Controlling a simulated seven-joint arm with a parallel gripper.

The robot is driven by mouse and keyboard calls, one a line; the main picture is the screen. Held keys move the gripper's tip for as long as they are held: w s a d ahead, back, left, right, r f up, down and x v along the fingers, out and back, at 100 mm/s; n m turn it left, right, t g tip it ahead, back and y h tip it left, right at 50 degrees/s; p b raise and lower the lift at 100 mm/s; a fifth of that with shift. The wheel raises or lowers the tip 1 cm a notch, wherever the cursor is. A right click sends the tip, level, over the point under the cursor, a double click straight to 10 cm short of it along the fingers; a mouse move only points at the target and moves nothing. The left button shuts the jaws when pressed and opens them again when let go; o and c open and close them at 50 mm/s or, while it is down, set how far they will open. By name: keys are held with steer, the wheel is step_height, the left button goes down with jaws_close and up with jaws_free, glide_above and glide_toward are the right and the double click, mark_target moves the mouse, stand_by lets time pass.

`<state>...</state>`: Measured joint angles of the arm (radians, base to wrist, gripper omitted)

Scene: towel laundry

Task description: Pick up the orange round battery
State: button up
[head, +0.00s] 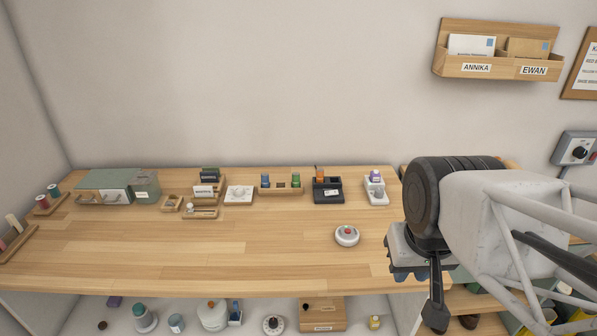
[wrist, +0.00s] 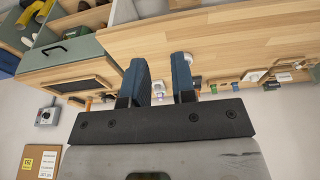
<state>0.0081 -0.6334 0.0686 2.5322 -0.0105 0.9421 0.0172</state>
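A small orange item (head: 319,172) stands at the back left of a black holder (head: 328,190) on the wooden table. It looks like the orange battery, but it is too small to make out its round shape. My gripper (head: 408,275) is at the table's right edge, well to the right of the holder and nearer the camera. In the wrist view my gripper (wrist: 160,62) has its two blue fingers apart with nothing between them. I cannot pick out the orange battery for sure in the wrist view.
A white holder (head: 376,190) with a purple-topped item stands right of the black one. A wooden rack (head: 281,191) with green and blue cylinders stands left of it. A round white device with a red button (head: 347,235) sits in front. The table's front middle (head: 200,260) is clear.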

steer(key=o, duration=0.6)
steer(key=shift+c, duration=0.2)
steer(key=w+a+r+m, duration=0.1)
steer(key=w+r+m, duration=0.1)
steer(key=w, duration=0.5)
steer(key=w+r+m, duration=0.1)
steer(key=w+m, duration=0.2)
steer(key=w, duration=0.5)
steer(key=m+g, duration=0.3)
steer(key=m, duration=0.8)
glide_above(321, 169)
steer(key=f, duration=0.7)
steer(key=s+f, duration=0.1)
steer(key=f, duration=0.3)
steer(key=shift+d+f, duration=0.1)
steer(key=shift+f, duration=0.15)
steer(key=shift+w+f, duration=0.25)
steer(key=shift+w, duration=0.15)
